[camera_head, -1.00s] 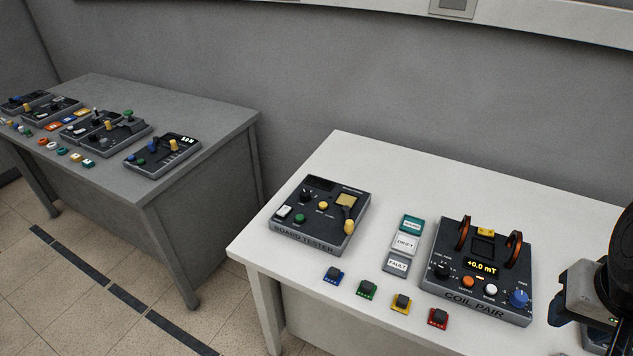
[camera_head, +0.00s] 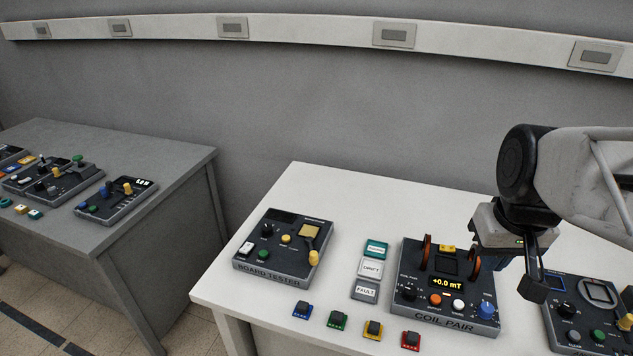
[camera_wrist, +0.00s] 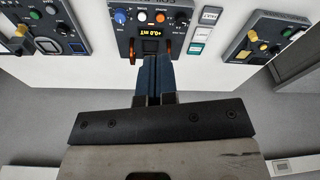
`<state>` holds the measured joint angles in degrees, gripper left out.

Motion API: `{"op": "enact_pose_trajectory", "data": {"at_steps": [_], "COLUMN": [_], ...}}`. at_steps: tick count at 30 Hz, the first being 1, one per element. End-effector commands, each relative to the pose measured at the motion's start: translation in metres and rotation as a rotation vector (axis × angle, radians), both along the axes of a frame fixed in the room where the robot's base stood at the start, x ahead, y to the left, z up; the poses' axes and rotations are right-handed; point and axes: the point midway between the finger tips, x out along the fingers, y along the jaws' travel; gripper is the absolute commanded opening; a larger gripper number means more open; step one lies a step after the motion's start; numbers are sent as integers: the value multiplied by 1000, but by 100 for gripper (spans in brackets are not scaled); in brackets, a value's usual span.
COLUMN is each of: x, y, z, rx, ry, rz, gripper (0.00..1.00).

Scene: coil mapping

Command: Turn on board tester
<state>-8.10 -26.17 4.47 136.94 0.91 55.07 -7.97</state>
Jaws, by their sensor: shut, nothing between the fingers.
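The board tester (camera_head: 277,248) is a dark box on the left of the white table, with a black knob, white, green and yellow buttons, a yellow square pad and a yellow-tipped lever. Its small screen (camera_head: 281,216) is dark. My gripper (camera_head: 533,290) hangs above the right side of the table, right of the coil pair and well away from the board tester. In the wrist view its fingers (camera_wrist: 154,75) are together and empty.
The coil pair (camera_head: 447,289), reading +0.0 mT, stands between the board tester and my gripper. DRIFT and FAULT trays (camera_head: 370,268) lie between the boxes. Several coloured blocks (camera_head: 337,320) line the front edge. Another device (camera_head: 590,318) is at the right. A grey table (camera_head: 150,230) stands left.

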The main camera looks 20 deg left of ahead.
Motion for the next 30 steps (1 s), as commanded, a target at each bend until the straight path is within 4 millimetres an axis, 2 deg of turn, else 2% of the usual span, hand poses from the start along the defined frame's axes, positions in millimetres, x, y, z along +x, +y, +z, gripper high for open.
{"op": "enact_pose_trajectory", "data": {"at_steps": [6, 17, 30], "x": [33, 81, 131], "y": [32, 91, 178], "z": [3, 2, -9], "rx": [-5, -12, -20], "ry": [25, 63, 104], "rz": [114, 301, 528], "gripper": [0, 0, 0]}}
